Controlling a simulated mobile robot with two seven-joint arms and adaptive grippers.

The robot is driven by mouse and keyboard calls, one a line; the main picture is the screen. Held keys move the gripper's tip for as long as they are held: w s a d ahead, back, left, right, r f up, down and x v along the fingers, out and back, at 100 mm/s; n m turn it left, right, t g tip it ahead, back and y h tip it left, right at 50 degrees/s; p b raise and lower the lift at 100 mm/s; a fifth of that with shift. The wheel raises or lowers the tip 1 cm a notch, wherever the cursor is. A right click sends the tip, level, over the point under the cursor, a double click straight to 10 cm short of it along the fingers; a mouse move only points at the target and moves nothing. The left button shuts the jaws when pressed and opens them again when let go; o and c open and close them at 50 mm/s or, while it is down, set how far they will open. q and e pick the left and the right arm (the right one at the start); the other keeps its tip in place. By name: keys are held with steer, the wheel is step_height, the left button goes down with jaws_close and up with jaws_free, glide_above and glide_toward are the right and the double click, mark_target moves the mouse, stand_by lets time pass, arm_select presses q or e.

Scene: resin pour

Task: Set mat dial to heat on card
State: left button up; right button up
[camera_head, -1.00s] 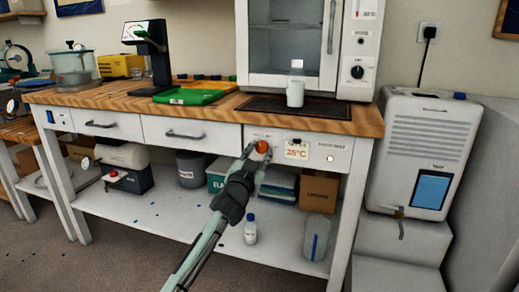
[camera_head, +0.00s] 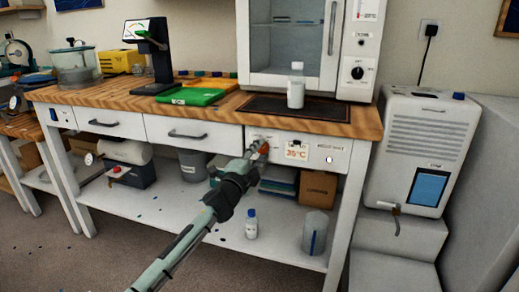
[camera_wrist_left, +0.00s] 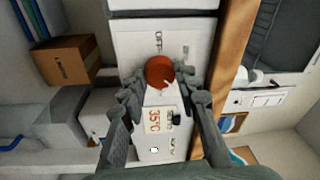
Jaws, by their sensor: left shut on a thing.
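The orange-red mat dial (camera_wrist_left: 160,71) is on the white front panel under the bench top. It also shows in the head view (camera_head: 265,147), partly hidden by my gripper. A card reading 35°C (camera_head: 297,152) is on the panel just right of the dial, and it shows in the wrist view (camera_wrist_left: 158,120). My left gripper (camera_head: 257,152) reaches the panel and is shut on the dial, with its fingers (camera_wrist_left: 158,84) on either side of it. The dark heat mat (camera_head: 310,108) lies on the bench with a white bottle (camera_head: 296,88) standing on it. My right gripper is not in view.
A white oven-like cabinet (camera_head: 357,40) stands at the back of the bench. A green tray (camera_head: 192,97) lies to the left. A lower shelf holds boxes, a small bottle (camera_head: 251,224) and a clear container (camera_head: 315,231). A white machine (camera_head: 415,150) stands at the right.

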arm_select(q)
steer(key=m+g+p, duration=0.1)
steer(key=m+p, duration=0.2)
steer(key=m, duration=0.5)
steer(key=shift+r+p, duration=0.1)
steer(key=shift+p, duration=0.25)
steer(key=shift+m+p, duration=0.3)
steer(key=shift+m, duration=0.6)
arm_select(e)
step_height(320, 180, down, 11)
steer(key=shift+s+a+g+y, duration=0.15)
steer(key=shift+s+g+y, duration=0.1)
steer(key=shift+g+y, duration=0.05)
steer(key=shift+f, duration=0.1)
arm_select(q)
steer(key=o, duration=1.2)
steer(key=shift+c, duration=0.2)
steer(key=shift+s+a, duration=0.15)
steer(key=v, duration=1.1)
steer(key=shift+s, duration=0.3)
